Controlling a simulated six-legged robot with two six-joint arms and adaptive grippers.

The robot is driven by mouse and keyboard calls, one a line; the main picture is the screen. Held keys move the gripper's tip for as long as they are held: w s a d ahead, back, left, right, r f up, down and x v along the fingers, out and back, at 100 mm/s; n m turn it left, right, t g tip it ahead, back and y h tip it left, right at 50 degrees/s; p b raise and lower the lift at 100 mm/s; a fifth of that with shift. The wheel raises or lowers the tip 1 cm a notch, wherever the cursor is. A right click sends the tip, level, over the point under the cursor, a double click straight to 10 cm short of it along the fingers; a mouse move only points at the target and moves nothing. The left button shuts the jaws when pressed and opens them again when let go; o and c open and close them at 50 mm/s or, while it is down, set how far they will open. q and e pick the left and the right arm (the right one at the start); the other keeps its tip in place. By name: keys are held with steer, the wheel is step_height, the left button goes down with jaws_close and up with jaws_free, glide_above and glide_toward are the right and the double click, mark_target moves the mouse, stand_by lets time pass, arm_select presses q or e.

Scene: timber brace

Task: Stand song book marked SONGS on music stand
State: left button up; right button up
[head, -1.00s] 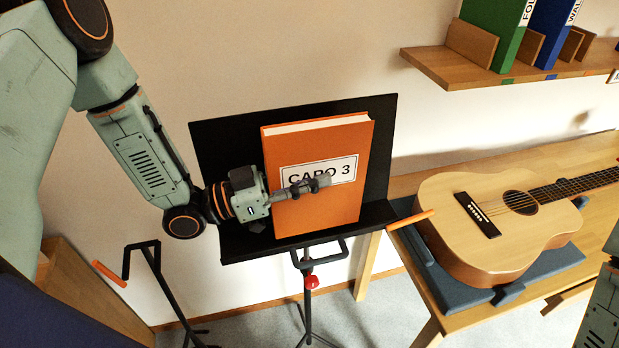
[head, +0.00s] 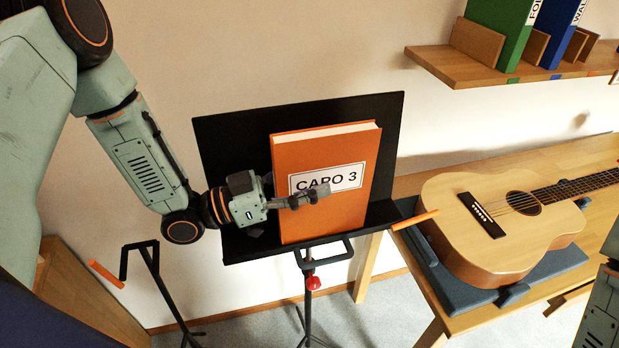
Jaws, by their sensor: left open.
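An orange book (head: 325,215) stands upright on the black music stand (head: 232,135), leaning back against its panel with its lower edge at the ledge. Its white label reads CAPO 3, with the lower left of the lettering partly covered. No book marked SONGS shows. My left gripper (head: 307,196) is open in front of the book's left part, its fingers pointing right across the cover just below the label. I cannot tell whether they touch the cover. My right gripper is out of view.
A guitar (head: 500,235) lies on a blue-grey support on the wooden table (head: 440,183) at right. A wall shelf (head: 455,68) above holds green (head: 502,35) and blue (head: 553,32) books with wooden dividers. An orange-tipped bar (head: 415,219) juts out between stand and guitar.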

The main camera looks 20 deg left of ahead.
mark_target(282, 188)
arm_select(q)
steer(key=shift+w+d, duration=0.1)
steer(key=shift+d, duration=0.4)
steer(key=v, duration=0.5)
steer(key=shift+a, duration=0.35)
steer(key=r+v, duration=0.1)
steer(key=v, duration=0.5)
steer(key=shift+s+a+f, duration=0.25)
steer(key=shift+s+f, duration=0.05)
steer(key=shift+f, duration=0.2)
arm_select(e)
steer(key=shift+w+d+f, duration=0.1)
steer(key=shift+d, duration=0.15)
arm_select(q)
steer(key=shift+a, duration=0.1)
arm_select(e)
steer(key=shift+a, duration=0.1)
